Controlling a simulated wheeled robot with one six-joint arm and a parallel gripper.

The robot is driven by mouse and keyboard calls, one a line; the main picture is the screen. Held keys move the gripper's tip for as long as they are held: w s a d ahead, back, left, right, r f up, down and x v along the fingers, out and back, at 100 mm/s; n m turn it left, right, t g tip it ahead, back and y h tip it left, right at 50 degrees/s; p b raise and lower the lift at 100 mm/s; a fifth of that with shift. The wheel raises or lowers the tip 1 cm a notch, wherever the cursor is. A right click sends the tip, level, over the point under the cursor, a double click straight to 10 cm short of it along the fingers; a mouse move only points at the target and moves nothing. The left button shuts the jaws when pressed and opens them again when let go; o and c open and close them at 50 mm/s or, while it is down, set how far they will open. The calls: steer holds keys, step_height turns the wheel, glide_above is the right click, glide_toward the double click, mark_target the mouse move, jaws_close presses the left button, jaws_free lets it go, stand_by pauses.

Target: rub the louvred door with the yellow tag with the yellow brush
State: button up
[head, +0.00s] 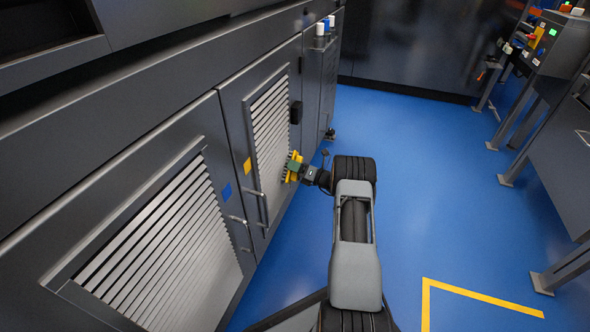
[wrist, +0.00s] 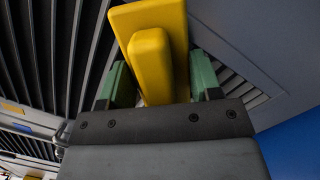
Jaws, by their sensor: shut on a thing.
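The louvred door with the yellow tag (head: 247,166) is the middle one in the head view, with pale slats (head: 268,130) in a dark frame. The yellow brush (head: 297,158) is at the right edge of these slats, low on the panel. My gripper (head: 293,172) has green fingers shut on the brush. In the wrist view the brush (wrist: 150,65) stands between the green fingers (wrist: 155,85), with dark slats (wrist: 50,50) behind and to the left. The brush is at or very near the slats; its bristles are hidden, so I cannot tell if they touch.
A nearer louvred door (head: 170,245) carries a blue tag (head: 227,192). Door handles (head: 256,193) stick out near my gripper, and a black box (head: 296,112) sits above it. Blue floor (head: 430,190) is open to the right, with a grey bench (head: 545,140) beyond.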

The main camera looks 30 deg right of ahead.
mark_target(293, 175)
steer(key=shift+r, duration=0.4)
steer(key=shift+s+a+p, duration=0.45)
steer(key=shift+s+p, duration=0.05)
steer(key=shift+p, duration=0.2)
steer(key=shift+s+a+f+p, duration=0.1)
steer(key=shift+s+a+p, duration=0.45)
steer(key=shift+s+a, duration=0.15)
steer(key=shift+s+a+p, duration=1.05)
steer(key=shift+s+a, duration=0.15)
steer(key=shift+a, duration=0.3)
steer(key=shift+s+a+p, duration=1)
steer(key=shift+s+a, duration=0.15)
steer(key=shift+a, duration=0.3)
steer(key=shift+s+a+p, duration=0.65)
steer(key=shift+s+a, duration=0.4)
steer(key=shift+a, duration=0.05)
steer(key=shift+f, duration=0.1)
steer(key=shift+d, duration=0.1)
steer(key=v, duration=0.6)
steer(key=shift+w+d+r, duration=0.2)
steer(key=shift+d+r, duration=0.1)
steer(key=shift+d, duration=0.05)
